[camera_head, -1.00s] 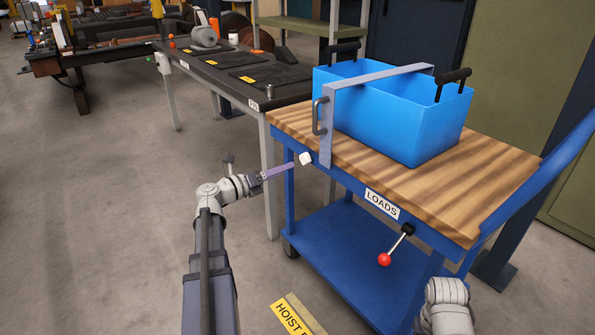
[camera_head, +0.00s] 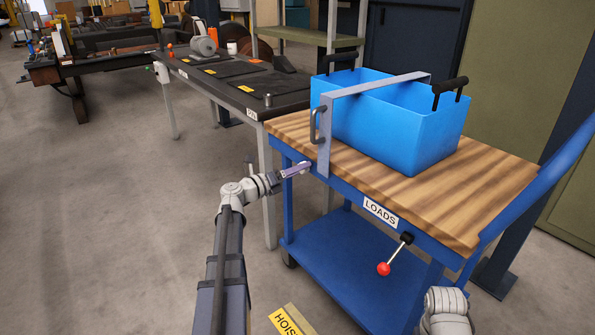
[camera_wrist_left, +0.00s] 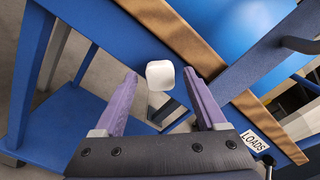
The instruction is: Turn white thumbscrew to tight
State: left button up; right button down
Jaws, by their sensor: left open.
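The white thumbscrew (camera_wrist_left: 160,75) shows in the left wrist view as a rounded white knob in front of the cart's blue frame. It lies ahead of and roughly between the tips of my left gripper (camera_wrist_left: 160,88), whose purple fingers are open with nothing held. Whether a finger touches the knob cannot be told. My right gripper is out of view; only part of my right arm shows at lower right.
A blue bin (camera_head: 400,125) with black handles stands on the cart's wooden top (camera_head: 480,190), under the bracket. A red-knobbed lever (camera_head: 383,268) sticks out below the LOADS label (camera_head: 380,212). A dark workbench (camera_head: 240,85) stands behind left. The floor at left is clear.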

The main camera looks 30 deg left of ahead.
pick_arm(q)
grip_shut()
dwell(0.6)
